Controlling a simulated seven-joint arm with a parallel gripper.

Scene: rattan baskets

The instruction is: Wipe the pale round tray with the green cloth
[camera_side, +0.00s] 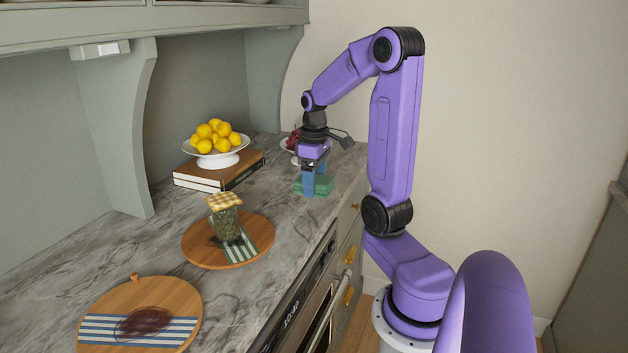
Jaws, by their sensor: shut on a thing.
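The green cloth (325,183) is a small folded pad on the marble counter near the far right edge. My gripper (312,184) points down over it with its blue fingers shut on the cloth. A round light-wood tray (175,299) with a small knob lies at the front left. Blue and white stripes cross it, with a dark reddish smear (143,322) on top. A second round wooden board (198,252) lies mid-counter. Which of the two round boards is the pale tray is not certain from colour alone.
A jar with a yellow checked cover (225,217) stands on the second board, beside a green striped cloth (240,246). Lemons in a white bowl (217,160) sit on books (203,180) behind. A bowl of red fruit (290,146) is near my gripper. Bare counter lies between the boards.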

